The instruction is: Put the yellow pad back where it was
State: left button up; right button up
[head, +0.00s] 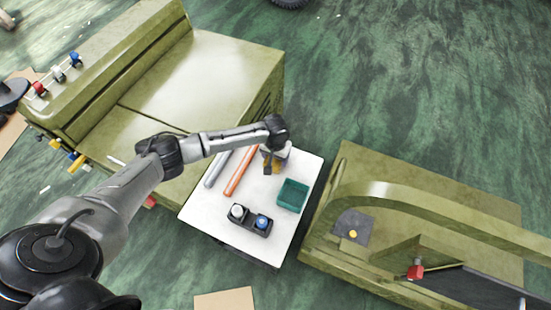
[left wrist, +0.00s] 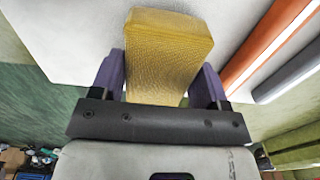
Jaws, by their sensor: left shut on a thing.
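The yellow pad (left wrist: 165,45) is a textured block held between the two purple fingers of my left gripper (left wrist: 160,78) in the left wrist view. In the head view my left gripper (head: 270,160) is over the far part of the white table (head: 262,262), and a bit of the yellow pad (head: 277,168) shows beside it, partly hidden. I cannot tell whether the pad touches the table. My right gripper does not show.
An orange bar (head: 240,172) and a grey bar (head: 217,168) lie left of the gripper. A teal bin (head: 292,195) and a dark holder (head: 250,220) with white and blue knobs stand nearer. Olive chassis parts flank the table; the right one (head: 400,195) bears a dark plate (head: 350,223) with a yellow disc.

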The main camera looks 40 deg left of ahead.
pick_arm(q)
jog(key=shift+f, duration=0.5)
jog(key=o, duration=0.8)
notch_tip(320, 180, up, 11)
jog(key=p, duration=0.3)
jog(key=shift+f, duration=0.15)
jog(key=shift+r, duration=0.7)
